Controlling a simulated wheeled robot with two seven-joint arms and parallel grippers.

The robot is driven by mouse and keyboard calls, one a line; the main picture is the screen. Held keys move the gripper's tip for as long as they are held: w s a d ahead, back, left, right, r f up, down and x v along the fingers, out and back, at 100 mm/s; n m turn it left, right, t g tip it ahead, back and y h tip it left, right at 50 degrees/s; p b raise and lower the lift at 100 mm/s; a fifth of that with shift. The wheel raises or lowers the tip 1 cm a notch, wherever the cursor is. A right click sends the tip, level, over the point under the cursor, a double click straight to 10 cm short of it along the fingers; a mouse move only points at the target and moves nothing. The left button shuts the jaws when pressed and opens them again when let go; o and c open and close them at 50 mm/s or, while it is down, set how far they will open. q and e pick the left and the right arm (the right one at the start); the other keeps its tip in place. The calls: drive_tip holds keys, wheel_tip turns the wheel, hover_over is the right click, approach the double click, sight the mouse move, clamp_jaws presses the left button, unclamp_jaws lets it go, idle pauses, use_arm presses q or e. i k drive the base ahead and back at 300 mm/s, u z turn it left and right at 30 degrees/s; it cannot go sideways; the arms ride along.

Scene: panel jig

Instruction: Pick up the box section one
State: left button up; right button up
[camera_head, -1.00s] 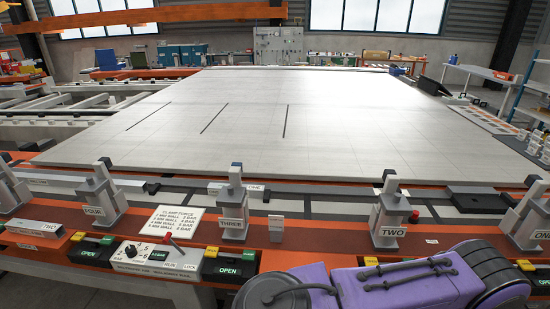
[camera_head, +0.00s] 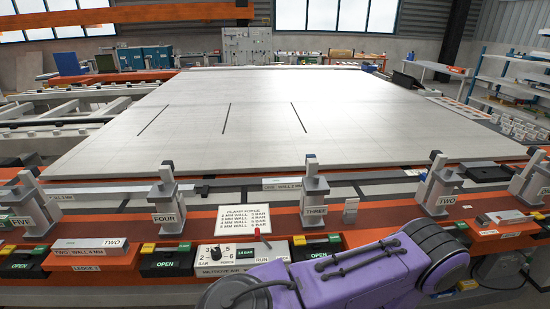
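I cannot make out a box section labelled ONE. A grey box section labelled TWO (camera_head: 91,244) lies on the front rail at the left, above a LEDGE 1 label. A light bar with a WALL 2 MM label (camera_head: 283,184) lies behind the clamps, between clamp FOUR (camera_head: 166,204) and clamp THREE (camera_head: 313,190). A purple arm link of mine crosses the lower right. Neither of my grippers is in view.
A large pale panel (camera_head: 240,125) fills the jig behind the clamps. Clamp TWO (camera_head: 436,190) and clamp FIVE (camera_head: 35,205) stand along the orange rail. A control box (camera_head: 238,252) with a red-topped lever and green OPEN units sit at the front.

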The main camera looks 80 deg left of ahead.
sight(281, 184)
drive_tip(key=u, duration=1.7)
